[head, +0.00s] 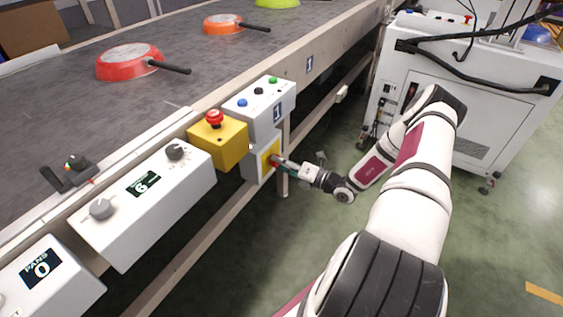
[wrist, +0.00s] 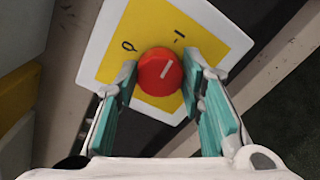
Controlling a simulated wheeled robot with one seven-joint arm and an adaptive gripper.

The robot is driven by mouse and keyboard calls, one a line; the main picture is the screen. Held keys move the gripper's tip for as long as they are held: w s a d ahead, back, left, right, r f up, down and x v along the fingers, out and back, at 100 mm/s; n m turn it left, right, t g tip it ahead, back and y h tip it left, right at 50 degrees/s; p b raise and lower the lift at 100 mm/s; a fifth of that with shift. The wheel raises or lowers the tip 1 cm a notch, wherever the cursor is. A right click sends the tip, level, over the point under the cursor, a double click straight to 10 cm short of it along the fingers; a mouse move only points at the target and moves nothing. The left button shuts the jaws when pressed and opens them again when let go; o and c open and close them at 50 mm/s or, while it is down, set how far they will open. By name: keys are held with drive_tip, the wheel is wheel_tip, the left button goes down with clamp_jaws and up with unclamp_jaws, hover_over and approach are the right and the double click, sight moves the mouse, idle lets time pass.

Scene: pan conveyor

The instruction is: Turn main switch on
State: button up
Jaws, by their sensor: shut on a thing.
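The main switch is a red rotary knob (wrist: 158,74) on a yellow plate (wrist: 150,22) with a white border. The plate carries an "O" mark at upper left and an "I" mark at upper right. The knob's white line points up and to the right, roughly toward the "I" side. My gripper (wrist: 160,84) has its two teal fingers on either side of the knob and is shut on it. In the head view, my gripper (head: 278,163) meets the switch box (head: 254,166) below the button panel; the knob is mostly hidden there.
A white button panel (head: 262,103) and a yellow box with a red emergency button (head: 213,117) sit just above. A control box with dials (head: 122,222) is at left. Pans, one red (head: 122,62), lie on the conveyor (head: 60,115). A white cabinet (head: 440,110) stands behind my arm.

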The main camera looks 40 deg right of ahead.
drive_tip(key=shift+m, duration=0.6)
drive_tip(key=o, duration=1.1)
drive_tip(key=shift+o, duration=0.2)
drive_tip(key=v, duration=1.2)
